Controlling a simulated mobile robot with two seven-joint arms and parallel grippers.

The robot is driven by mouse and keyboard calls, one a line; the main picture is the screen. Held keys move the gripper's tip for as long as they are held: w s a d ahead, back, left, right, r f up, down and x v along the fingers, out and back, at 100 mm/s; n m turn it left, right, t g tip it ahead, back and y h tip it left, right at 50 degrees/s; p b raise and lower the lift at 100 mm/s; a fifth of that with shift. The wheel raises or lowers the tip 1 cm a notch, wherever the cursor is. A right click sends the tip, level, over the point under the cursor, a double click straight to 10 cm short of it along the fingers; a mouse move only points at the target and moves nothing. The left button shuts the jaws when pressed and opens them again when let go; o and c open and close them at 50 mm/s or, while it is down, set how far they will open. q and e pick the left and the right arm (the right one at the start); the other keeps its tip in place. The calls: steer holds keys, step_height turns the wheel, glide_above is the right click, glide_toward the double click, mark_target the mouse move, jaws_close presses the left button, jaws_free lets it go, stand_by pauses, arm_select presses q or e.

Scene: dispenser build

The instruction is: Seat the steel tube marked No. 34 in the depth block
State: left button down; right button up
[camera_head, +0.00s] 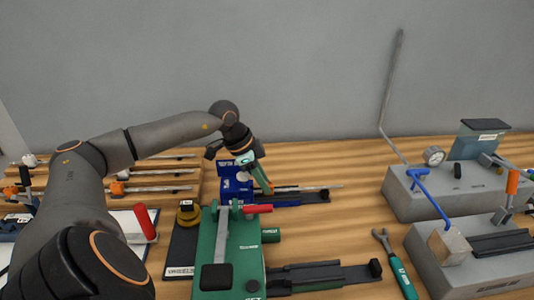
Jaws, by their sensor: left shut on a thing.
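My left gripper (247,163) is over the back of the blue fixture (229,186), left of centre in the head view. It is shut on a slim green-and-orange piece (263,179) that slants down to the right; whether this is part of the fixture, I cannot tell. A thin steel tube (310,187) lies along a black rail on the right of the blue fixture. More steel tubes (162,189) lie on the wooden rack at the left. The No. 34 mark is too small to read, and I cannot tell which block is the depth block. My right gripper is not in view.
A green fixture (238,250) with a red-handled clamp stands in front. A green-handled wrench (402,276) lies between. The bench (345,215) is bare behind the wrench.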

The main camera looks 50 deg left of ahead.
arm_select(q)
steer(key=shift+s+a, duration=0.1)
steer(key=shift+c, duration=1.5)
jaws_free()
steer(key=shift+r+p, duration=2.35)
steer(key=shift+r, duration=0.15)
steer(key=shift+r+p, duration=0.4)
steer(key=shift+r, duration=0.65)
steer(key=shift+f, duration=0.1)
